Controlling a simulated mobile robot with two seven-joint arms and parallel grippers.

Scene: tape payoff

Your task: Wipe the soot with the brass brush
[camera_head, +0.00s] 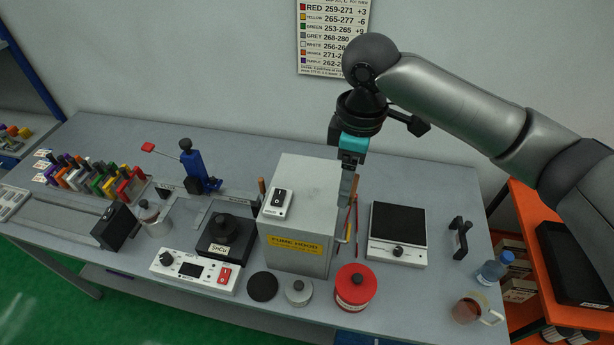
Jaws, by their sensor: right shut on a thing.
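My right gripper (345,195) points down just right of the grey fume hood box (303,205), near its upper right edge. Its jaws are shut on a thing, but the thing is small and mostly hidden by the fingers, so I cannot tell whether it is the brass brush. Thin orange and red sticks (356,205) stand or lie beside the fingers; none shows clearly as the brass brush. No patch of soot can be made out. My left gripper is not in view.
A black-topped plate device (398,227) stands right of the gripper. A red canister (355,286), grey lidded pot (298,291) and black disc (263,286) stand along the front. A blue bottle (492,269) and a mug (467,310) are at the right edge.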

